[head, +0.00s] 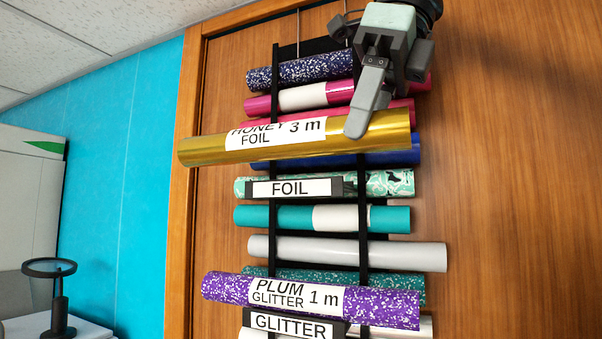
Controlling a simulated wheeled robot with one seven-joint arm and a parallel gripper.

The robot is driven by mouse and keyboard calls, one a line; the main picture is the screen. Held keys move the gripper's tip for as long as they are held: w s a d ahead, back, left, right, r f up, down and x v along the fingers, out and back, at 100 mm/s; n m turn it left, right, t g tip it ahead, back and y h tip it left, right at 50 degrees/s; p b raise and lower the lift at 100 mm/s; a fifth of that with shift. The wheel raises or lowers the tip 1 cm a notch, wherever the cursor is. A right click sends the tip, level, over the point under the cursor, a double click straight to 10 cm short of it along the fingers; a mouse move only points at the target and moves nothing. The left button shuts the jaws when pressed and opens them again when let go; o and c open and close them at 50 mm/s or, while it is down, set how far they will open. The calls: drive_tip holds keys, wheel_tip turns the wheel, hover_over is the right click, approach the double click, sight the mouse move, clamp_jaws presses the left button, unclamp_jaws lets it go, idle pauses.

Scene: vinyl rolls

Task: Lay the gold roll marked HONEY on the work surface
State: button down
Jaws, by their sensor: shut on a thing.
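The gold roll (202,150) with a white label reading HONEY FOIL 3 m (277,133) is in the head view, in front of the wall rack. It lies nearly level, its right end slightly higher. My gripper (368,115) comes from above and is shut on the gold roll near its right end. One grey finger shows in front of the roll; the other finger is hidden. The roll covers parts of the rolls behind it. I cannot tell whether it still touches the rack. The work surface cannot be made out for certain.
The black rack (275,100) on the wooden door-like panel (500,200) holds several rolls, including a purple PLUM GLITTER roll (225,286) below, which sticks out. A black round-topped stand (58,300) is on a white surface (90,328) at lower left. The blue wall (120,180) area is clear.

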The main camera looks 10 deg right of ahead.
drive_tip(key=s+a, duration=0.3)
drive_tip(key=s, duration=0.2)
drive_tip(key=shift+a, duration=0.3)
idle(0.4)
drive_tip(key=shift+r, duration=1.5)
